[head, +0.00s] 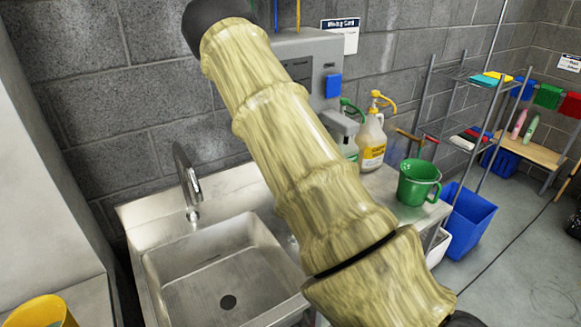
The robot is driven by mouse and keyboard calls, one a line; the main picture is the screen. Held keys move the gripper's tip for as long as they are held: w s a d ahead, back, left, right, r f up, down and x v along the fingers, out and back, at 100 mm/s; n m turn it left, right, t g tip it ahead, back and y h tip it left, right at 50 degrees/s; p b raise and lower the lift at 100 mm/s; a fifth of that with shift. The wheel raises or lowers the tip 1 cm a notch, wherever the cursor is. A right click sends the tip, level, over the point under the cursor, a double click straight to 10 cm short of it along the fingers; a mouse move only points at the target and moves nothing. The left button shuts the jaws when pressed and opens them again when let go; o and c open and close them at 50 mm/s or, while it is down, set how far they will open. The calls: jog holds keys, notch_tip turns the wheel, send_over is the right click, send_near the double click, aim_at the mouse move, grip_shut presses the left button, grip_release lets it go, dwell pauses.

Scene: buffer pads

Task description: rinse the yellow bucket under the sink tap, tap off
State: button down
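The yellow bucket (42,312) shows only in part at the bottom left corner, standing on or over a grey surface left of the sink. The steel sink basin (225,275) looks empty, with a dark drain at its bottom. The curved metal tap (187,180) stands at the back left of the basin, and no water stream shows under it. My arm crosses the middle of the view and hides the right part of the sink. My gripper is outside the picture.
A green jug (419,182) and a pump bottle (373,140) stand on the counter right of my arm. A grey dispenser (310,68) hangs on the wall. A blue bin (467,222) and wire shelving stand at right. Open floor lies at the lower right.

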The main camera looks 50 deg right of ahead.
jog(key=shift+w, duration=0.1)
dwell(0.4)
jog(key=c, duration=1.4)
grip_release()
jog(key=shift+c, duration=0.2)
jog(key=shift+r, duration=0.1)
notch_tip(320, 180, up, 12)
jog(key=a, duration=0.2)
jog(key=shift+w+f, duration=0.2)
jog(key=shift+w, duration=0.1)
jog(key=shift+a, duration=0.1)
